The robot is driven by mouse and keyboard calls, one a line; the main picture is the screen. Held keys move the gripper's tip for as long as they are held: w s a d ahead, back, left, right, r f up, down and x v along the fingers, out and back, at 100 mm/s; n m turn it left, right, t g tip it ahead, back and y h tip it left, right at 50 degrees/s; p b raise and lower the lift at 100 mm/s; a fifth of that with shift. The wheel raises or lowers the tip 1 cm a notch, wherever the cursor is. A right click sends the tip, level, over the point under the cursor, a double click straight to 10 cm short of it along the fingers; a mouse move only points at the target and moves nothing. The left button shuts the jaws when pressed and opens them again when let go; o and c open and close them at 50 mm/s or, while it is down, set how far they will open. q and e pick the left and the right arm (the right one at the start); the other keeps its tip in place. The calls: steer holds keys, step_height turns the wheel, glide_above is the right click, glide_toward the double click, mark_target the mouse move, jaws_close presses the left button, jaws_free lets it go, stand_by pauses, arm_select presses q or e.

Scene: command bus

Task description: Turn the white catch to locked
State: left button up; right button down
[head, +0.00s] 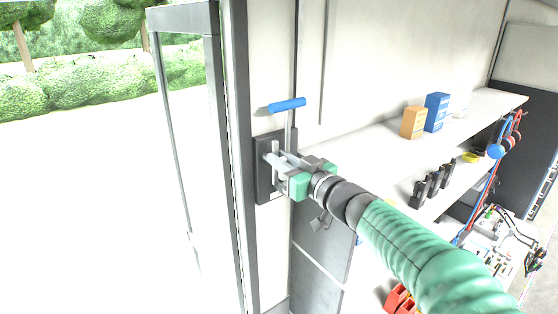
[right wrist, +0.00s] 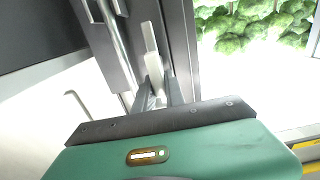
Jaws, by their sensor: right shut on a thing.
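The white catch (head: 275,148) is on a dark plate (head: 263,184) on the wall beside the door frame. It stands roughly upright in the head view. My right gripper (head: 279,163) reaches it from the right and is shut on it; the fingers partly hide it. In the right wrist view, the catch (right wrist: 151,40) is a pale bar running up from between the fingertips (right wrist: 160,88) of the same gripper. I cannot read any lock marking on the plate. My left gripper is in neither view.
A blue-ended T-handle (head: 287,104) rises just above the plate, close to my fingers. The glass door (head: 187,20) is on the left, with greenery outside. A white shelf (head: 375,133) with a tan box (head: 413,122) and a blue box (head: 436,112) runs along the right.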

steer(key=shift+d+f, duration=0.15)
steer(key=shift+d, duration=0.2)
steer(key=shift+s+a, duration=0.1)
steer(key=shift+a, duration=0.25)
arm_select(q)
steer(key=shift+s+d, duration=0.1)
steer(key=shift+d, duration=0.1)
arm_select(e)
steer(key=shift+d, duration=0.15)
